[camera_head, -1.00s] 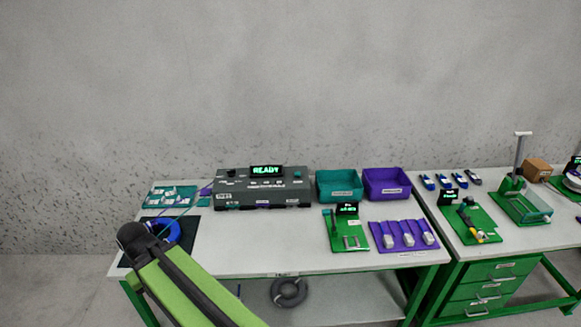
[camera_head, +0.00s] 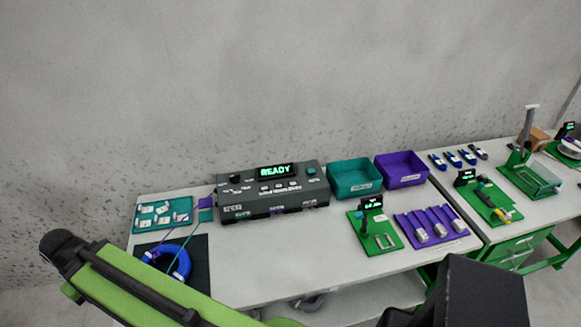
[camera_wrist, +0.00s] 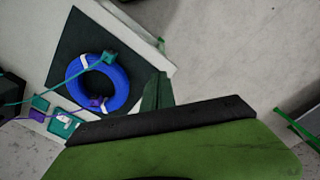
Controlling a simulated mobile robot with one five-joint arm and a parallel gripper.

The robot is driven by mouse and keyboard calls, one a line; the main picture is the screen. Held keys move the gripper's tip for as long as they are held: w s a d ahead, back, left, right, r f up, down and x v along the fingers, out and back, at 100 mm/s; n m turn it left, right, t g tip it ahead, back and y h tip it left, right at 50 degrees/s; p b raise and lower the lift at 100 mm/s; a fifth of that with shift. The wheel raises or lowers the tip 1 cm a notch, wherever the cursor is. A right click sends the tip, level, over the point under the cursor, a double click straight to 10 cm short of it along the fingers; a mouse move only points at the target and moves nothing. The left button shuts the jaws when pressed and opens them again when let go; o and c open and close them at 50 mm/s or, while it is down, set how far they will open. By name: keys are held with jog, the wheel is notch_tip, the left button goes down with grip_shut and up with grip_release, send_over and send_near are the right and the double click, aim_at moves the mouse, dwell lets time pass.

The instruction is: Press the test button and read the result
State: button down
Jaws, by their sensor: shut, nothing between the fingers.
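The dark grey tester (camera_head: 270,204) stands at the back of the left bench. Its display (camera_head: 277,171) reads READY in green. A teal button or knob (camera_head: 311,171) sits on its top at the right, and a TEST label (camera_head: 233,209) shows on its front. The blue cable coil (camera_head: 158,262) lies on a black mat at the left, partly behind my green arm. It also shows in the wrist view (camera_wrist: 122,88), with a teal clip and a purple clip on it. Teal and purple leads run from the coil toward the tester. My gripper's fingers show in neither view.
A teal bin (camera_head: 355,190) and a purple bin (camera_head: 402,180) stand right of the tester. A green fixture (camera_head: 385,240) and a purple tray (camera_head: 455,236) lie in front of them. Bare bench top (camera_head: 270,262) lies before the tester. A second bench is at the right.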

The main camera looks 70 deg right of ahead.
jog(key=w+d+m+t+h, duration=0.1)
jog(key=w+d+m+h, duration=0.2)
jog(key=d, duration=1.8)
jog(key=s+d+r+m+h, duration=0.2)
jog(key=d+m, duration=0.1)
jog(key=d, duration=1.9)
notch_tip(320, 180, up, 5)
jog(key=m+g+h, duration=0.3)
jog(key=m+h, duration=0.1)
jog(key=m, duration=0.1)
send_over(310, 171)
jog(key=shift+a+f+b, duration=0.1)
jog(key=shift+f+b, duration=0.1)
jog(key=shift+b, duration=0.1)
jog(key=shift+f, duration=0.1)
notch_tip(310, 171, down, 9)
jog(key=b, duration=0.8)
jog(key=shift+r+b, duration=0.2)
jog(key=shift+b, duration=0.2)
